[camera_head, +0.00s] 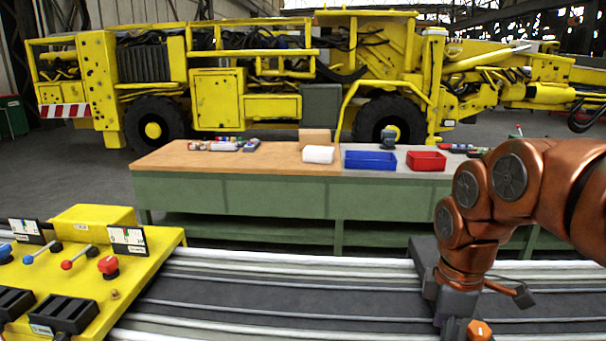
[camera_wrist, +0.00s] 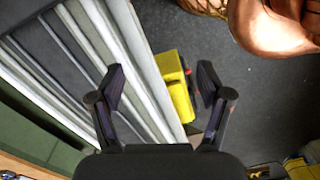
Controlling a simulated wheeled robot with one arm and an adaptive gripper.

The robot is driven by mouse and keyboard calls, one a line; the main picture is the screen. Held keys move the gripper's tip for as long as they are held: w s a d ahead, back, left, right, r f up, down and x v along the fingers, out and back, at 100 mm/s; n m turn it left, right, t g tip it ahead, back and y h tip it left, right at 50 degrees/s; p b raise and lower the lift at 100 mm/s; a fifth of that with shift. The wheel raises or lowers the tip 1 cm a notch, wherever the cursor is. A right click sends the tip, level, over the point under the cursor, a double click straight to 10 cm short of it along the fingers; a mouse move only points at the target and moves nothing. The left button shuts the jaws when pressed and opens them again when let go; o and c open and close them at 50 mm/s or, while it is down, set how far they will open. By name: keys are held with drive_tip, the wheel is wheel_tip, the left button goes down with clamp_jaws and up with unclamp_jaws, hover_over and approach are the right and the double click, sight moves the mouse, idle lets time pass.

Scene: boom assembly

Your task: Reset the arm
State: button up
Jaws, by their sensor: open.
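My orange arm comes in from the right in the head view and bends down over the grey rails. My gripper (camera_head: 455,328) is at the bottom edge there, partly cut off by the frame. In the wrist view my gripper (camera_wrist: 161,86) has its two dark fingers spread apart with nothing between them. Beyond the fingers, the wrist view shows a yellow block (camera_wrist: 177,85) with a red spot, lower down and apart from them. A small orange-topped part (camera_head: 479,330) shows beside my gripper in the head view; I cannot tell what it is.
A yellow control panel (camera_head: 150,262) with levers and a red button stands at left. Grey rails (camera_head: 270,293) run across the front. Behind them, a green workbench (camera_head: 270,200) holds a blue bin (camera_head: 370,160) and a red bin (camera_head: 426,161). A large yellow machine (camera_head: 218,100) stands behind.

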drive_tip(key=s+a+f+m, duration=0.2)
drive_tip(key=s+f+m, duration=0.2)
drive_tip(key=s+m, duration=0.3)
drive_tip(key=s+a+f+m+g, duration=0.1)
drive_tip(key=s+f+m, duration=0.3)
drive_tip(key=s, duration=0.7)
drive_tip(key=a+m, duration=0.1)
drive_tip(key=m, duration=0.1)
drive_tip(key=shift+s+a+f+m, duration=0.35)
drive_tip(key=shift+s+f+m, duration=0.05)
